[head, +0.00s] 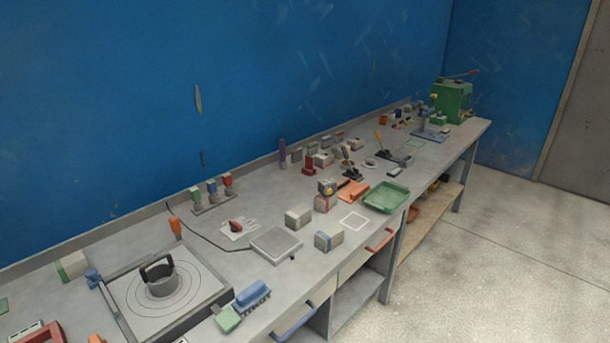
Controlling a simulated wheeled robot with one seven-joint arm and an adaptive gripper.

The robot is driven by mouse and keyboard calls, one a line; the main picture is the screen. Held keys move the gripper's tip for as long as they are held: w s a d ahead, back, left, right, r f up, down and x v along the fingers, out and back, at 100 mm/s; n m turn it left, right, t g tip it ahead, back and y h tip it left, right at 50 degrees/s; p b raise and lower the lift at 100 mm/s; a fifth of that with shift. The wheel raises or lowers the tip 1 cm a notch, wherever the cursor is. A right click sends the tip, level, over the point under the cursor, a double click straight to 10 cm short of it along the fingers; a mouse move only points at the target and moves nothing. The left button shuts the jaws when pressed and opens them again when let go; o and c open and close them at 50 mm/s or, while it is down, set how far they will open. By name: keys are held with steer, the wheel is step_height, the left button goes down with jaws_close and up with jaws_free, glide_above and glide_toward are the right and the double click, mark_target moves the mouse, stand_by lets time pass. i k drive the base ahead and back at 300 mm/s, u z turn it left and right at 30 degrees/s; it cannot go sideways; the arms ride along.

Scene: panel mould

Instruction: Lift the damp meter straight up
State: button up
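I cannot tell for certain which item is the damp meter; the objects are small in the head view and none is clearly readable as a meter. A small dark and yellow item (327,186) sits on a red and grey box (325,203) near the middle of the bench. A slim purple upright item (282,153) stands by the wall. My gripper is not in view.
The long grey bench (378,238) runs along a blue wall. A green tray (386,197), orange item (352,191), boxes (299,217) (329,239), grey plate (276,244) and round-handled pot (161,281) stand on it. A green machine (453,101) is at the far end.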

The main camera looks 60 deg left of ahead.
mark_target(323, 184)
steer(key=u, duration=1.6)
